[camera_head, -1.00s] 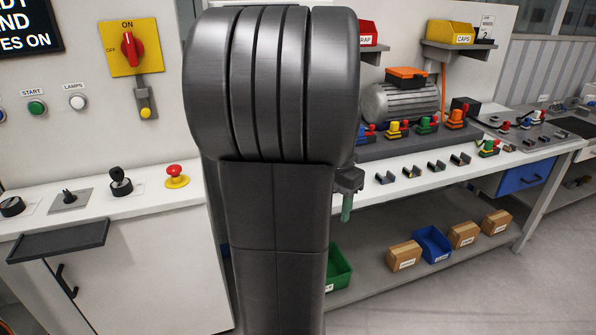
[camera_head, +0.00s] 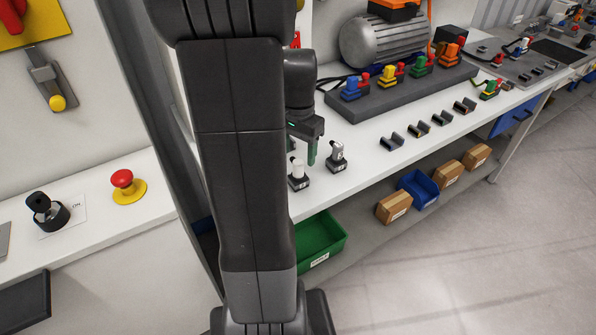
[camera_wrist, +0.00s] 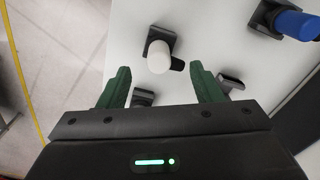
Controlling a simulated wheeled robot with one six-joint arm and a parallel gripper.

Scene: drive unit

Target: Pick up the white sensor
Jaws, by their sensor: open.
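A white sensor (camera_wrist: 158,60) with a rounded white top and a dark base stands on the white bench in the wrist view. It lies beyond my gripper (camera_wrist: 160,85), roughly in line with the gap between the green fingers. My gripper is open, with nothing held. In the head view, two white-topped pieces on dark bases stand on the bench: a front one (camera_head: 298,176) and one to its right (camera_head: 336,157). I cannot tell which of them the wrist view shows. A green finger of my gripper (camera_head: 312,150) hangs close above and between them; my arm hides the bench to the left.
A blue-topped piece (camera_wrist: 297,24) is at the upper right of the wrist view. A grey rack (camera_head: 400,98) holds several coloured pieces behind a row of small dark holders (camera_head: 415,130). A green bin (camera_head: 320,243) sits below the bench; a red emergency button (camera_head: 122,179) stands left.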

